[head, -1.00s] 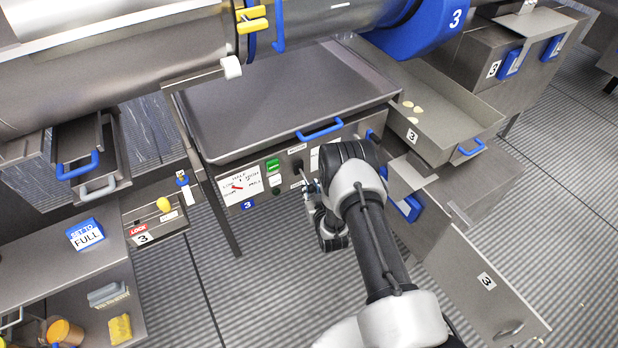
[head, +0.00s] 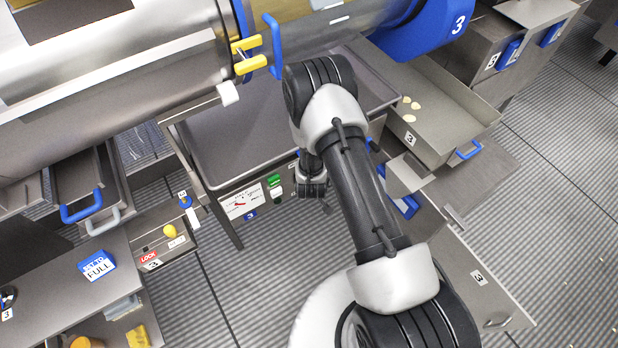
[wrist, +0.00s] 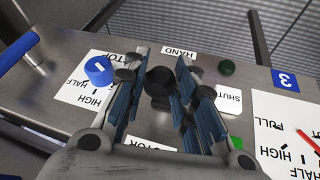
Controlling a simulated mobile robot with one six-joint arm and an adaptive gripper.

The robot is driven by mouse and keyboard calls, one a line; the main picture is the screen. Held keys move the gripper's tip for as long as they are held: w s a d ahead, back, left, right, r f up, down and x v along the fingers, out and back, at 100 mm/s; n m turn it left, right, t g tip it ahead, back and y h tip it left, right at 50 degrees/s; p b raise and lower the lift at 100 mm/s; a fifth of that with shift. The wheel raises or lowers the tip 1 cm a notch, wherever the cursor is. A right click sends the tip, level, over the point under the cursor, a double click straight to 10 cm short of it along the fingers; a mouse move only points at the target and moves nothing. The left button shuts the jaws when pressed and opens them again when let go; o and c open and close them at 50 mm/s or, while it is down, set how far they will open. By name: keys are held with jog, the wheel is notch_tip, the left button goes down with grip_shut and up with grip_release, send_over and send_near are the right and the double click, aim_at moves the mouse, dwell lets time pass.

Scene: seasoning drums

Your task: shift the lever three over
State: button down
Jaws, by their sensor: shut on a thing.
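A black round-headed lever (wrist: 160,76) on the steel control panel is between my gripper's fingers (wrist: 160,88) in the wrist view. My gripper is shut on it. A HAND label (wrist: 178,50) lies just above the lever in that view; a partly covered label ending in "TOR" (wrist: 150,145) lies below it. In the head view my gripper (head: 311,190) is at the front panel under the big tray; the lever is hidden there by my arm. A blue 3 plate (wrist: 286,80) is right of the lever in the wrist view.
A blue dial knob (wrist: 98,70) sits close left of my fingers, with a SHUT label (wrist: 228,99) and green button (wrist: 227,67) at right. In the head view, a side tray (head: 435,125) and a LOCK box with a yellow knob (head: 170,231) flank the panel.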

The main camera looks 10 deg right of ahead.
jog(key=shift+w+a+r+g, duration=0.1)
jog(key=shift+r+g, duration=0.15)
jog(key=shift+g, duration=0.05)
dwell(0.4)
jog(key=c, duration=1.3)
grip_release()
jog(key=v, duration=1.2)
jog(key=shift+w+a, duration=0.1)
jog(key=shift+w, duration=0.05)
jog(key=shift+r, duration=0.1)
